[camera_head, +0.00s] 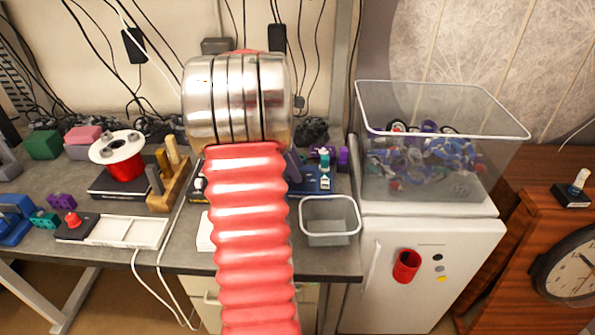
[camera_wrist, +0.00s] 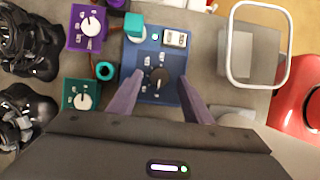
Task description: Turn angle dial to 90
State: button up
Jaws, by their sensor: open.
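In the wrist view a blue panel (camera_wrist: 174,90) lies on the grey bench with a dark round dial knob (camera_wrist: 159,77) on it. Small markings ring the knob, too small to read, so I cannot tell its setting. My gripper (camera_wrist: 162,78) is open, its two purple fingers on either side of the knob with gaps to it. I cannot tell how far above the panel the fingertips are. In the head view the blue panel (camera_head: 309,186) shows only partly beside my red and silver arm, and my gripper is mostly hidden behind it.
A purple box (camera_wrist: 76,40) and a teal box (camera_wrist: 91,88), each with a white dial, stand beside the panel. A teal block (camera_wrist: 134,25) stands at its edge. A grey bin (camera_head: 330,235) stands on the bench. A red spool (camera_head: 124,167) is farther left.

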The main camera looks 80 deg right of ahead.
jog(key=shift+x, duration=0.95)
